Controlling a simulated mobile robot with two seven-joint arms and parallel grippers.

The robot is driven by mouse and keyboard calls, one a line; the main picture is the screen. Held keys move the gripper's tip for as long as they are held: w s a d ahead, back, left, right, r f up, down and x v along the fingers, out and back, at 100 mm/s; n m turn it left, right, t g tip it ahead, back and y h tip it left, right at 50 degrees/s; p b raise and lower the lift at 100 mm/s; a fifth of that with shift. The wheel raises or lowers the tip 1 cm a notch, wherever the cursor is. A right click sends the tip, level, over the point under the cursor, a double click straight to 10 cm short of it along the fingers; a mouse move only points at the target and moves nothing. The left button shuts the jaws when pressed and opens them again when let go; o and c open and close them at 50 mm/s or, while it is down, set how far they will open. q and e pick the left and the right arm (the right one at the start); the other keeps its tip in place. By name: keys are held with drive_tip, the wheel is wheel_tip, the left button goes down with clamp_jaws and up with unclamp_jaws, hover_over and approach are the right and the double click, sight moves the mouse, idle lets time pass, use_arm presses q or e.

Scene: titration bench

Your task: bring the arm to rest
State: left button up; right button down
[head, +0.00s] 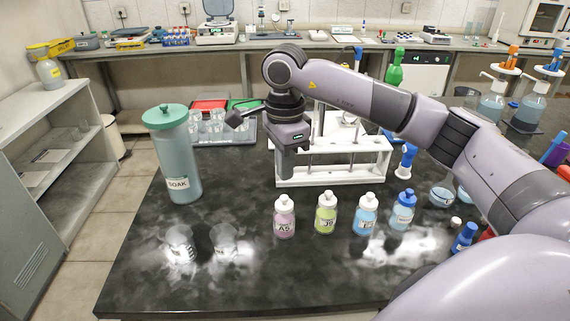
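My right arm reaches in from the right across the black bench (150,275) and bends down at its wrist. My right gripper (287,165) points down at the left end of a white rack (335,178), in front of or over it. The fingers look like one grey block from this side, so I cannot tell whether they are open or shut. I see nothing clearly held in them. My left arm and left gripper are not in view.
A tall SOAK jar (178,165) stands left of the rack. Several small bottles (325,215) stand in a row in front. Two clear beakers (224,242) are at the front left. Glassware on trays (212,125) sits behind. Blue-capped flasks stand at the right.

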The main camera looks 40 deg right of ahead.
sight(285, 196)
drive_tip(key=shift+f, duration=0.25)
drive_tip(key=shift+f+b, duration=1.95)
drive_tip(key=shift+f, duration=0.45)
drive_tip(key=shift+r, duration=0.15)
drive_tip(key=shift+r+p, duration=1.8)
drive_tip(key=shift+r, duration=0.5)
wheel_tip(285, 196, up, 2)
drive_tip(key=shift+r, duration=0.1)
drive_tip(key=shift+s, duration=0.1)
